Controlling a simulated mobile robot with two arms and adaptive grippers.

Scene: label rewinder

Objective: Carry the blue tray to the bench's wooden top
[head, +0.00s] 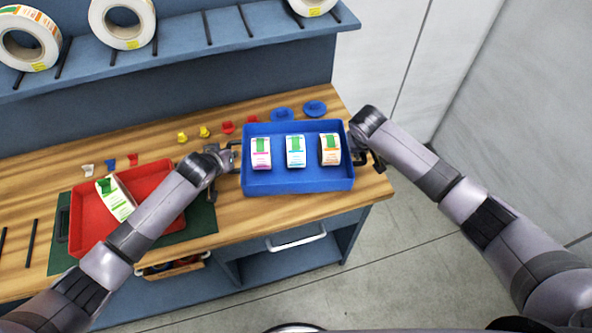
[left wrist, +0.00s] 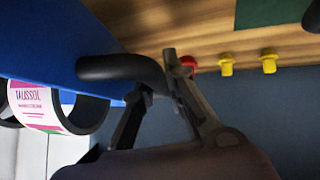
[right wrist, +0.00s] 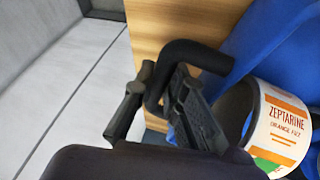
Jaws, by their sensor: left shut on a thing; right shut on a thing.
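The blue tray (head: 297,181) is level over the right end of the bench's wooden top (head: 232,207). I cannot tell whether its underside touches the wood. Three label rolls stand in it: pink (head: 261,160), blue (head: 296,158) and orange (head: 330,157). My left gripper (head: 231,158) is shut on the tray's left black handle, seen in the left wrist view (left wrist: 112,68). My right gripper (head: 361,153) is shut on the right black handle, seen in the right wrist view (right wrist: 200,56).
A red tray (head: 92,218) with a label roll (head: 115,200) lies on a green mat (head: 203,218) at left. Small yellow, red and blue pieces (head: 283,114) line the wood behind. A shelf with large rolls (head: 122,25) hangs above. Floor is open at right.

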